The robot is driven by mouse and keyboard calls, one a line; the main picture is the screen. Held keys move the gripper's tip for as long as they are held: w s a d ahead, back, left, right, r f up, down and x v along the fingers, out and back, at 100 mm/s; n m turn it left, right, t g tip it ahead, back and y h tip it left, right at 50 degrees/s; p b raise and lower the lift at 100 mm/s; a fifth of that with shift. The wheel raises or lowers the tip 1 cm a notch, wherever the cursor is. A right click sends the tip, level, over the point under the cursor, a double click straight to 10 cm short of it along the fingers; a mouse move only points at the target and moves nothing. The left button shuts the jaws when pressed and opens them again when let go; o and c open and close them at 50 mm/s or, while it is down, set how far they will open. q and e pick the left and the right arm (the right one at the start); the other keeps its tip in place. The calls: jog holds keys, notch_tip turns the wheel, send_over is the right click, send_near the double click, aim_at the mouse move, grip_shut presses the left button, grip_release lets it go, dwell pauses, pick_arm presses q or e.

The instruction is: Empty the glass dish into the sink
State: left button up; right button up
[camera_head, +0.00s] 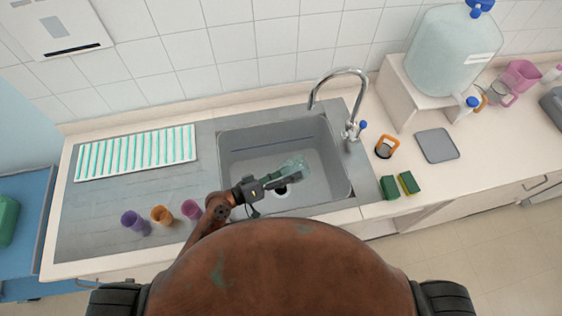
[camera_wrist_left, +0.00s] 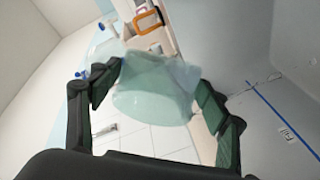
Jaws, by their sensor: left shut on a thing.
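The glass dish (camera_head: 297,165) is a clear, pale teal vessel. My left gripper (camera_head: 281,178) is shut on it and holds it over the grey sink basin (camera_head: 240,144), above the drain area. In the left wrist view, the dish (camera_wrist_left: 155,95) sits between the two dark fingers with green pads. It looks tilted there, but I cannot tell whether it holds any liquid. The sink wall (camera_wrist_left: 240,60) with a blue line shows at the right of that view. My right gripper is not in view.
The curved tap (camera_head: 345,72) stands at the sink's back right. A slide rack (camera_head: 136,152) and several coloured cups (camera_head: 162,215) are on the left drainboard. Green-yellow sponges (camera_head: 408,183) and an orange-handled item (camera_head: 386,147) lie right of the sink. A large water bottle (camera_head: 450,50) stands behind.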

aim_at(283, 166)
pick_arm(q)
jog(key=shift+w+a+f+n+h, duration=0.1)
jog(key=shift+w+f+n+h, duration=0.1)
jog(key=shift+n, duration=0.35)
jog(key=shift+w+a+f+n+h, duration=0.1)
jog(key=shift+f+n+h, duration=0.1)
jog(key=shift+n, duration=0.35)
dwell(0.7)
jog(key=shift+w+a+r+n+p, duration=0.1)
jog(key=shift+r+n+p, duration=0.25)
jog(key=shift+n, duration=0.45)
dwell(0.5)
jog(key=shift+w+a+r+n, duration=0.25)
jog(key=shift+w+a+n, duration=0.15)
jog(key=shift+n, duration=0.2)
jog(key=shift+w+a+r+p, duration=0.1)
jog(key=shift+w+r+p, duration=0.05)
jog(key=shift+w+p, duration=0.15)
jog(key=shift+w+a+r+n+h, duration=0.15)
jog(key=shift+n+h, duration=0.15)
jog(key=shift+n, duration=0.4)
jog(key=shift+w+a+r+n+t, duration=0.1)
jog(key=shift+w+n+t, duration=0.05)
jog(key=shift+n+t, duration=0.3)
